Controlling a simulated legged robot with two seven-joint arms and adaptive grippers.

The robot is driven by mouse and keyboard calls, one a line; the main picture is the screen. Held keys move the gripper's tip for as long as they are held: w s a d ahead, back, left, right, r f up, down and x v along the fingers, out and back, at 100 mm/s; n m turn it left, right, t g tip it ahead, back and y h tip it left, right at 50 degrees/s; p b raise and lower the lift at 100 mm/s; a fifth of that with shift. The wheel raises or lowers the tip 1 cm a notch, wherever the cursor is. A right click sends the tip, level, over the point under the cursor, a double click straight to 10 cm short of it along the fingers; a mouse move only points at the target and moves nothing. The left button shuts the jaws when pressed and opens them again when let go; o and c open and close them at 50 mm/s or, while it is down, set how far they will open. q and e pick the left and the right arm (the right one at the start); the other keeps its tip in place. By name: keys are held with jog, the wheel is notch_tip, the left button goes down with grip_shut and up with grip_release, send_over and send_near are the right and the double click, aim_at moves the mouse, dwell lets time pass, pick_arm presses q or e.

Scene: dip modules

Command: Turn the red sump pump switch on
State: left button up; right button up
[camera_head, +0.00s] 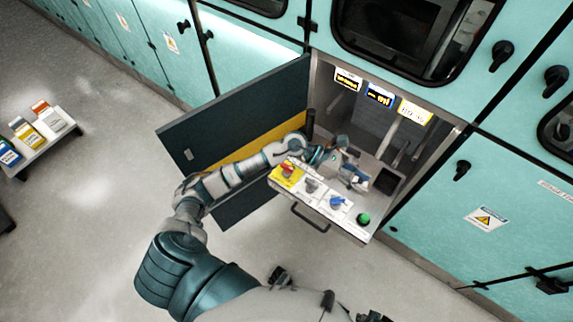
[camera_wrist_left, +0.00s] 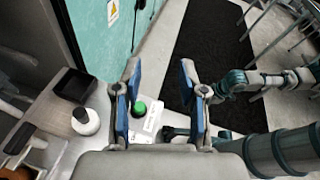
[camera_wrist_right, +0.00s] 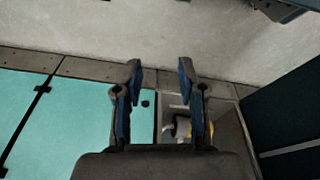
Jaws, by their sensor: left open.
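The red switch (camera_head: 288,170) sits on a yellow plate at the left end of a pulled-out panel (camera_head: 322,203) in the head view. My left arm reaches across behind it. My left gripper (camera_head: 355,180) is open and empty above the panel, to the right of the red switch and apart from it. In the left wrist view its fingers (camera_wrist_left: 165,92) stand wide apart, with the green button (camera_wrist_left: 139,109) seen between them; I cannot make out the red switch there. My right gripper (camera_wrist_right: 158,92) is open and empty in the right wrist view.
The panel also bears a grey switch (camera_head: 312,185), a blue switch (camera_head: 337,202) and a green button (camera_head: 363,219). An open dark door (camera_head: 235,115) stands left of the compartment. Teal cabinets (camera_head: 470,160) flank it. A low table (camera_head: 45,140) with boxes stands far left.

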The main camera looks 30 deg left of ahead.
pick_arm(q)
jog(key=w+a+f+m+g+y, duration=0.1)
jog(key=a+f+m+y, duration=0.2)
jog(key=a+y, duration=0.15)
jog(key=m+y, duration=0.1)
jog(key=y, duration=0.9)
send_near(287, 166)
jog(key=shift+g, duration=0.4)
jog(key=f, duration=0.3)
jog(key=f+b, duration=0.1)
jog(key=f, duration=0.4)
jog(key=shift+w+f+b, duration=0.3)
jog(key=shift+w+f, duration=0.05)
jog(key=shift+f, duration=0.7)
grip_shut()
pick_arm(e)
jog(key=shift+d+f, duration=0.1)
jog(key=shift+f, duration=0.35)
